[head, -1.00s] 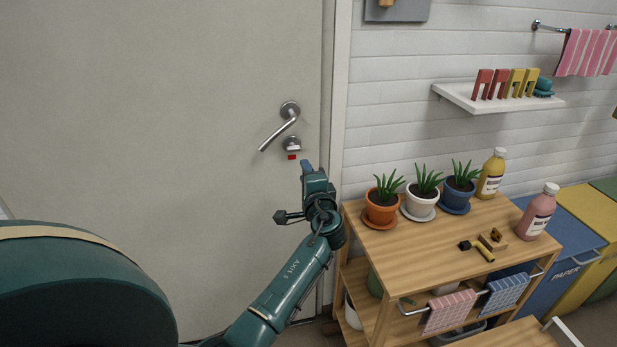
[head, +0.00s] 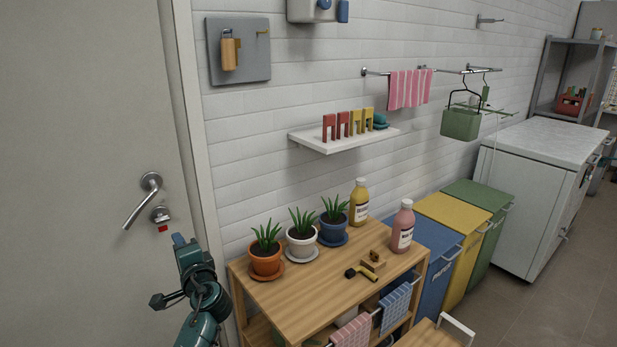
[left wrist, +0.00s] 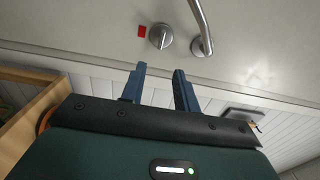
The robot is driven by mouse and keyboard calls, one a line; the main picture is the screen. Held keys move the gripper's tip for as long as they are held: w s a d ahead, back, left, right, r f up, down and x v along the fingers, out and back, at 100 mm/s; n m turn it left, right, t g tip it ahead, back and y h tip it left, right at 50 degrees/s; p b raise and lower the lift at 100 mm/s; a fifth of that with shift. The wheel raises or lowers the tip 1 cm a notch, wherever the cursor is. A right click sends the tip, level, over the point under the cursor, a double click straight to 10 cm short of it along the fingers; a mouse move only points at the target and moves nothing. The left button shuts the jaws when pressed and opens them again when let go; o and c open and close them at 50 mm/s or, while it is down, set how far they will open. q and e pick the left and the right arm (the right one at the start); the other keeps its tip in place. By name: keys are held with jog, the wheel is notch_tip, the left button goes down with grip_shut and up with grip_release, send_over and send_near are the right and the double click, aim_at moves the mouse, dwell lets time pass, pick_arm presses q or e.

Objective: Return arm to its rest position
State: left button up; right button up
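My left arm (head: 200,303) reaches up from the bottom of the head view, beside the door. Its gripper (head: 178,239) is just below and right of the door's lock knob (head: 160,214) and lever handle (head: 141,202). In the left wrist view, the two blue fingers of the left gripper (left wrist: 160,80) stand apart with nothing between them. The lock knob (left wrist: 160,36) and lever (left wrist: 200,25) show beyond the fingertips, apart from them. My right gripper is not in view.
A wooden cart (head: 300,297) with potted plants and bottles stands right of the arm. The door (head: 75,170) is flat and looks closed. Blue, yellow and green bins (head: 478,205) and a white chest (head: 545,165) stand farther right. Open floor (head: 560,290) shows at lower right.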

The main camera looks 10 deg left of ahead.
pick_arm(q)
jog(key=s+d+f+h+p, duration=0.3)
jog(key=s+d+f+h, duration=0.7)
jog(key=s+d+f, duration=0.45)
jog(key=s+d+f+n+g+h+p, duration=0.1)
jog(key=s+d+n+h, duration=0.4)
jog(key=s+d, duration=0.6)
jog(key=s+h, duration=0.1)
jog(key=s, duration=0.2)
jog(key=shift+s+d+h, duration=0.2)
jog(key=shift+h, duration=0.2)
